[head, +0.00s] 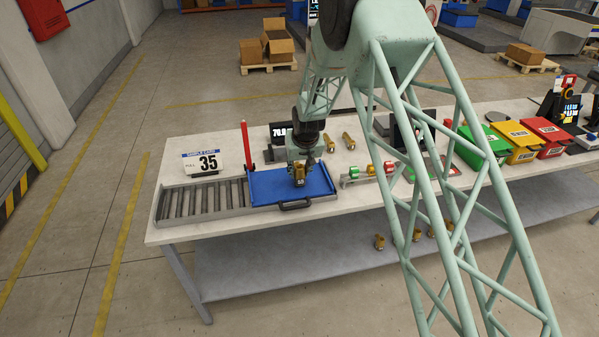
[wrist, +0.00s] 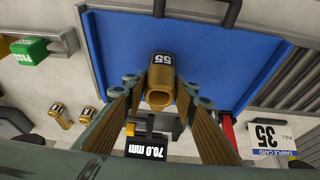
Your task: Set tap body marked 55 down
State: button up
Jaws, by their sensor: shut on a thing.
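The tap body marked 55 (wrist: 161,80) is a brass-coloured piece with a dark label on its end. It sits between the fingers of my gripper (wrist: 160,92), which is shut on it. In the head view the tap body (head: 299,176) is at the blue fixture tray (head: 262,192), toward its right side. My gripper (head: 298,163) comes down on it from above. I cannot tell whether the tap body touches the tray floor. The tray (wrist: 235,60) fills much of the wrist view behind the tap body.
A roller track (head: 205,198) lies left of the tray, with a red lever (head: 245,142) behind. A sample card reading 35 (head: 206,162) stands back left. A 70.0 mm display (head: 283,131), loose brass parts (head: 348,141) and green, yellow and red bins (head: 515,144) are around it.

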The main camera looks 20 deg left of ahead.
jog(key=shift+f, duration=0.25)
jog(key=shift+f, duration=0.15)
jog(key=o, duration=1.2)
jog(key=shift+c, duration=0.2)
jog(key=b+v, duration=0.1)
jog(key=v, duration=1.1)
jog(key=shift+d, duration=0.1)
dwell(0.5)
dwell(0.3)
